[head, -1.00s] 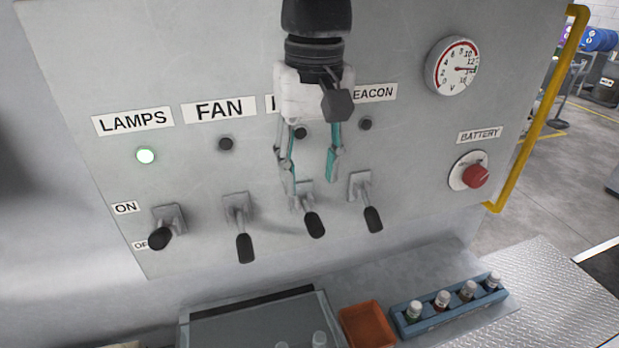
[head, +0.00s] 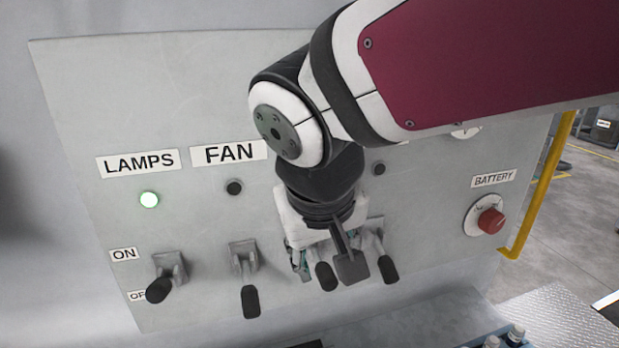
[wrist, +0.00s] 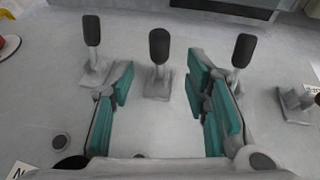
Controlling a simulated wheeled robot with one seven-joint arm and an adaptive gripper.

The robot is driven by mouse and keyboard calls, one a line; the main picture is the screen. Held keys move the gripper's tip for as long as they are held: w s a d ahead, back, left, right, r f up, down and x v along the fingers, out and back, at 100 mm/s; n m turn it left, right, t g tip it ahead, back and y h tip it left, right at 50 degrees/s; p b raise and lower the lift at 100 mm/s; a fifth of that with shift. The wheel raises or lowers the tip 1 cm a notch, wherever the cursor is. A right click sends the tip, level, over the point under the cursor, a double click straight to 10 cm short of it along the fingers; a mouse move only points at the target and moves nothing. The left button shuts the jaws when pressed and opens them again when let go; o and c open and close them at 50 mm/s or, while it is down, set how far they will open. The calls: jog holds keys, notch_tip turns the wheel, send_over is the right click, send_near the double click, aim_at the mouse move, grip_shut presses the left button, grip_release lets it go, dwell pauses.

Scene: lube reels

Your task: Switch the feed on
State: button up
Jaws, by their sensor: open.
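The panel (head: 90,230) carries a row of toggle levers with black handles. The third lever (head: 326,276) hangs down; its label and indicator are hidden behind my arm, so I cannot read which one is the feed. In the wrist view, the third lever (wrist: 159,48) stands between and just beyond my spread teal fingertips. My gripper (head: 328,258) is open and low against the panel; it also shows in the wrist view (wrist: 158,80). No clear contact with the lever shows.
The fan lever (head: 250,300) and the fourth lever (head: 388,268) stand close on either side, both hanging down. A red battery knob (head: 490,221) and yellow rail (head: 545,190) are at right.

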aim_at(325, 272)
jog(key=x, duration=0.7)
jog(key=shift+f, duration=0.1)
jog(key=shift+c, duration=0.6)
grip_shut()
